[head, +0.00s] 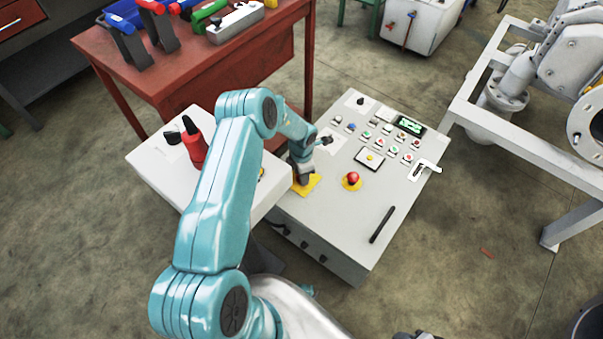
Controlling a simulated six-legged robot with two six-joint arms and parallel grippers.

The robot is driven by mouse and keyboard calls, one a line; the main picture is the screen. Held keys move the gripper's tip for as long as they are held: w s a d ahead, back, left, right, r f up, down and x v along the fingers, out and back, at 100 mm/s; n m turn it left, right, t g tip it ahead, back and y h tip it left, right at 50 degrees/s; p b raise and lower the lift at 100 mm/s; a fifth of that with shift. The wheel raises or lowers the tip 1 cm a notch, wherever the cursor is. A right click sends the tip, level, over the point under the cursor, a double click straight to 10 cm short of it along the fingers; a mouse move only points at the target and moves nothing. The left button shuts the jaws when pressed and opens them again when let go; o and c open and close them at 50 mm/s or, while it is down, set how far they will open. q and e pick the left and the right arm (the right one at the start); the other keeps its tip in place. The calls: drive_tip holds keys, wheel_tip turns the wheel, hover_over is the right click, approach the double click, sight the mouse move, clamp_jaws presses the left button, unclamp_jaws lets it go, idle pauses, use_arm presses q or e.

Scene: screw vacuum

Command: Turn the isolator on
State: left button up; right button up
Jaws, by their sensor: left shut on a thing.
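The grey control panel (330,212) stands in the middle of the head view. A yellow plate (311,187) sits at its left edge, and I take it to be the isolator's base. My left gripper (303,178) points down over this plate and is shut on the isolator's knob. The gripper hides the knob, so I cannot see its angle. My right gripper is not in view.
The panel also carries a red mushroom button (352,178), several small buttons, a green display (410,126) and a black handle (382,225). A grey box (150,160) with a red part (193,150) stands at left. A red workbench (150,70) stands behind.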

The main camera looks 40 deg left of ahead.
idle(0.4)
use_arm(q)
drive_tip(key=o, duration=1.1)
drive_tip(key=shift+c, duration=0.2)
wheel_tip(320, 180, up, 16)
drive_tip(key=p, duration=0.2)
drive_tip(key=shift+r+p, duration=0.2)
drive_tip(key=shift+p, duration=0.2)
